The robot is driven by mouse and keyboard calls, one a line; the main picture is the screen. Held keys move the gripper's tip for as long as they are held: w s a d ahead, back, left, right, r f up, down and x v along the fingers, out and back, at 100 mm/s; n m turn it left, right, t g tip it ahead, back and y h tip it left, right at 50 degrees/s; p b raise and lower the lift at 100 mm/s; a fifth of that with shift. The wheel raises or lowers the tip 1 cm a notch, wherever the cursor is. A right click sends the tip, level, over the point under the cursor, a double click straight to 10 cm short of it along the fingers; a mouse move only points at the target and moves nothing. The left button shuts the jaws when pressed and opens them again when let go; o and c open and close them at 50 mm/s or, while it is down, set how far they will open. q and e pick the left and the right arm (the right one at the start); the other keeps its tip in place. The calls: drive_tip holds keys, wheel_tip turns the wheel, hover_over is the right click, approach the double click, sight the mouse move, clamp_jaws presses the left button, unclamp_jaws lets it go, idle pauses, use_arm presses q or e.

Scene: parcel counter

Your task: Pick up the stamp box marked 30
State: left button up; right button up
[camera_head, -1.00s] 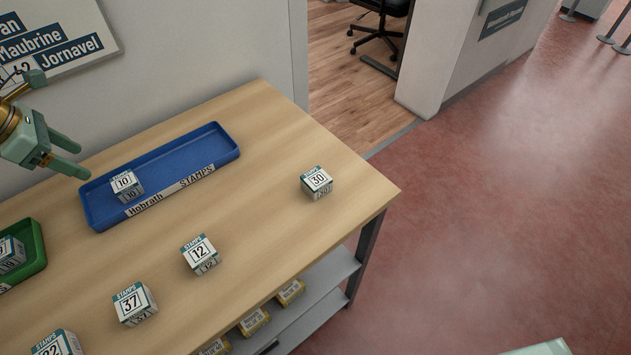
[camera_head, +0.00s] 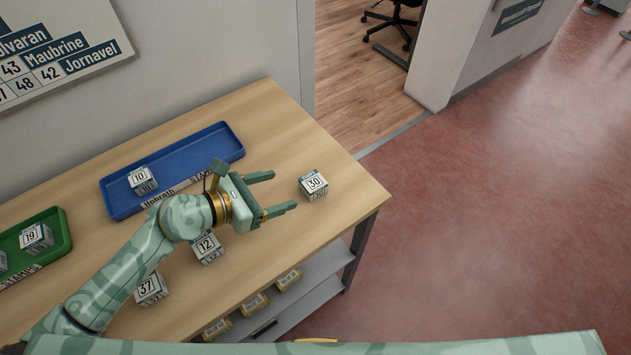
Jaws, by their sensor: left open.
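The stamp box marked 30 (camera_head: 313,185) is a small white and teal cube standing alone on the wooden table, near its right end. My left gripper (camera_head: 284,192) is open and empty, just left of the box, with its two fingers pointing toward it. The fingertips look apart from the box. My left arm reaches in from the lower left across the table. My right gripper is not in view.
The blue tray (camera_head: 235,153) holds box 10 (camera_head: 141,179). The green tray (camera_head: 65,232) holds box 19 (camera_head: 37,236). Boxes 12 (camera_head: 207,246) and 37 (camera_head: 150,289) stand near my arm, partly hidden. Table (camera_head: 345,205) around box 30 is clear; its right edge is close.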

sight(321, 179)
use_arm(q)
drive_tip(key=b+x, duration=0.1)
drive_tip(key=x, duration=0.6)
drive_tip(key=shift+w+d+f, duration=0.15)
drive_tip(key=b+x, duration=0.1)
drive_tip(key=x, duration=0.4)
drive_tip(key=shift+d+f+b, duration=0.1)
drive_tip(key=shift+d+b, duration=0.1)
drive_tip(key=shift+b, duration=0.15)
drive_tip(key=c, duration=1.1)
